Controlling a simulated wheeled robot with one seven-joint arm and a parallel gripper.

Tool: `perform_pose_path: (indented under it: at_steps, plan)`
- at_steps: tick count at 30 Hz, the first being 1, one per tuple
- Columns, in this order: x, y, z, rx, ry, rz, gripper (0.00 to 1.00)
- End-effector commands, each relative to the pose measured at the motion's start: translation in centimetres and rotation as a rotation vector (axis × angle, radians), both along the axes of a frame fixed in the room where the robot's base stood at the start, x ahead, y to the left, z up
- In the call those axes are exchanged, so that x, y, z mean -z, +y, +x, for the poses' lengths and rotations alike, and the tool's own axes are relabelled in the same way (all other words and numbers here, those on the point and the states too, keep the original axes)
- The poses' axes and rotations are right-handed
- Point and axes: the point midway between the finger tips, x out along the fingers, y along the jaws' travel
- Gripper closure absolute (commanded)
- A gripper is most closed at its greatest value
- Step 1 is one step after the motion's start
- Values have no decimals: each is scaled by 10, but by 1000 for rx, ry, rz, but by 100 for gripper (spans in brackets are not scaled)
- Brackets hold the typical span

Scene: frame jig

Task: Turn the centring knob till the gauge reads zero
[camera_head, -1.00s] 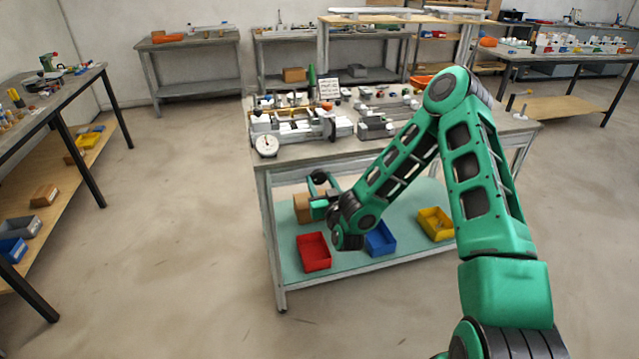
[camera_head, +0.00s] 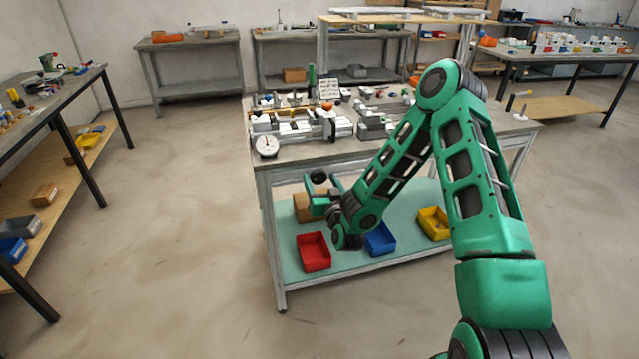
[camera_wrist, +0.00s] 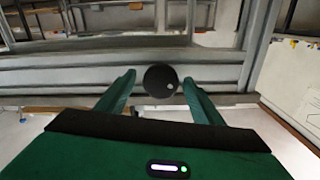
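The gauge (camera_head: 266,145) is a round white dial at the front left corner of the workbench; its needle is too small to read. Behind it lies the silver frame jig (camera_head: 300,130). A round black knob (camera_head: 318,177) shows below the bench's front edge. In the wrist view the black knob (camera_wrist: 160,78), with a pale dot on its face, sits between and slightly beyond the two green fingers. My gripper (camera_head: 320,190) is open under the bench front. In the wrist view my gripper (camera_wrist: 160,92) shows gaps on both sides of the knob.
The workbench top (camera_head: 345,150) is crowded with fixtures. On its lower shelf stand a red bin (camera_head: 313,252), a blue bin (camera_head: 380,240), a yellow bin (camera_head: 434,222) and a cardboard box (camera_head: 305,207) close to my gripper. The floor left of the bench is clear.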

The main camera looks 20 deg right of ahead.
Motion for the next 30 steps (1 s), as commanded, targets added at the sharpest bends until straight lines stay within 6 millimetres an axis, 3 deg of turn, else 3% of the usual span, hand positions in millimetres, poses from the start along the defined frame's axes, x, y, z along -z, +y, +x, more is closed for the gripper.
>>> perform_pose_path:
  at_steps: [7, 21, 30]
  plan:
    - [1, 0, -10, -1, 1, -1, 39]
    - [2, 1, -89, -2, 4, 0, 39]
    - [1, 0, -107, 0, 1, -1, 39]
